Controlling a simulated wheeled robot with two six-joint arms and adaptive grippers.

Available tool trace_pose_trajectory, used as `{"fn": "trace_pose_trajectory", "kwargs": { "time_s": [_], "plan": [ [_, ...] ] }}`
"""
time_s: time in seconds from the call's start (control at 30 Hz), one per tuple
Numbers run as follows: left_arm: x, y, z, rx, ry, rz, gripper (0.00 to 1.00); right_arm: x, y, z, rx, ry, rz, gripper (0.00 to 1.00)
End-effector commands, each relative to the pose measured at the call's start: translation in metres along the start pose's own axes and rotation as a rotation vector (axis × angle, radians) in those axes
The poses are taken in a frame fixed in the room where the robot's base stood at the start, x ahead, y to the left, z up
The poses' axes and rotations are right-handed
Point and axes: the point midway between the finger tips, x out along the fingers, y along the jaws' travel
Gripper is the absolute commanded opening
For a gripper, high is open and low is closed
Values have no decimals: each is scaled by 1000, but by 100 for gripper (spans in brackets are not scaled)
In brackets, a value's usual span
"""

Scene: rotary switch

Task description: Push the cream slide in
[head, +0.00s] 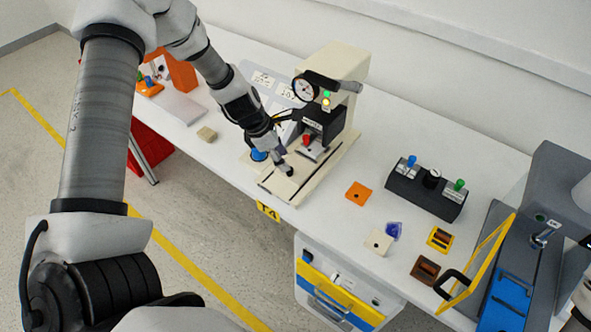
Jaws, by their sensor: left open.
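The cream machine (344,66) stands on the white bench with a dial gauge and lit lamps on its front. Its cream slide (282,186) sticks out at the front left of the base, flat and low. My left gripper (274,162) points down at the slide's outer part, close above or touching it; I cannot tell which. Its jaws are open, though the fingers are small and dark here. The gripper hides part of the slide and the blue button (258,155) beside it. A red part (306,139) shows under the machine's dark head.
A dark switch box (425,190) with blue and green knobs stands to the right. An orange plate (358,194), a cream block (378,242) and small coloured pieces lie nearby. A yellow-framed door (483,262) stands open at far right. A small beige block (206,134) lies left.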

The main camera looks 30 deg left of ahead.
Motion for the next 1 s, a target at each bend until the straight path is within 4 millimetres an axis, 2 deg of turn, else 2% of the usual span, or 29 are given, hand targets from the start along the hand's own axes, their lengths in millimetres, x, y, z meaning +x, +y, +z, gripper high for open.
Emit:
{"fn": "trace_pose_trajectory", "kwargs": {
  "time_s": [0.03,0.2,0.53,0.57,0.6,0.67,0.7,1.0],
  "plan": [
    [21,0,-5,3,3,0,49,21,0,0,0,0,0,40],
    [46,0,-3,4,2,0,49,42,0,0,0,0,0,40],
    [48,0,0,4,0,-1,49,42,0,0,0,0,0,40],
    [48,0,0,4,0,-1,42,42,0,0,0,0,0,40],
    [48,0,0,4,0,-1,28,42,0,0,0,0,0,40],
    [48,0,0,4,0,-1,7,42,0,0,0,0,0,40],
    [48,0,0,5,0,-1,0,42,0,0,0,0,0,40],
    [50,4,4,6,2,-1,0,40,0,0,0,0,0,40]
  ]
}}
